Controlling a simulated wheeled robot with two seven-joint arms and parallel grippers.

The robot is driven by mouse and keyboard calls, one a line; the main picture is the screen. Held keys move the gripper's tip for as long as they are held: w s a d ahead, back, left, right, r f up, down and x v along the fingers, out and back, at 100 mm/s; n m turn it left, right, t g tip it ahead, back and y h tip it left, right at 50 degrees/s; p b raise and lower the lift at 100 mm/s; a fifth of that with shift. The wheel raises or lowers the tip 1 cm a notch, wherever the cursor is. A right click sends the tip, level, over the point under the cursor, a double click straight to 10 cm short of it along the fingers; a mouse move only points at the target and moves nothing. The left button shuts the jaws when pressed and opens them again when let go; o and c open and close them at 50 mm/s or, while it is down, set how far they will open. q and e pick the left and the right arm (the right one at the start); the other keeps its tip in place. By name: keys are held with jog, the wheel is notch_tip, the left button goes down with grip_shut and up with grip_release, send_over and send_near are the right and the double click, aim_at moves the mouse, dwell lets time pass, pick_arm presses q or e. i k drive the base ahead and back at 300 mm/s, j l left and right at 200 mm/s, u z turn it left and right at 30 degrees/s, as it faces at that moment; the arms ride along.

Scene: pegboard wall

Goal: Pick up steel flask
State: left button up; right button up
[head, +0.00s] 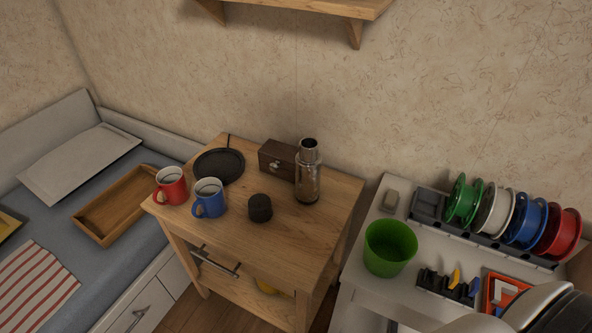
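The steel flask (308,180) stands upright on the wooden cabinet top (310,222), near its back right. It has a shiny body, and its narrower top with a dark opening points up. A small dark round piece (260,208) sits apart from it, to its front left. A dark wooden box (275,159) is close behind and left of the flask, which hides part of the box. Neither of my grippers shows. Only a white and black part of my arm appears at the bottom right corner.
A red mug (170,187) and a blue mug (208,200) stand at the cabinet's left, before a black pan (219,166). A shelf (320,6) hangs above. Right, a white table (355,300) holds a green bin (389,250) and several spools. The cabinet's front right is clear.

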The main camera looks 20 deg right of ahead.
aim_at(308, 159)
jog(key=i+j+z, duration=0.15)
jog(key=j+z, duration=0.2)
jog(key=j, duration=0.35)
jog(key=i+j+z, duration=0.1)
jog(key=j+z, duration=0.25)
jog(key=j, duration=0.35)
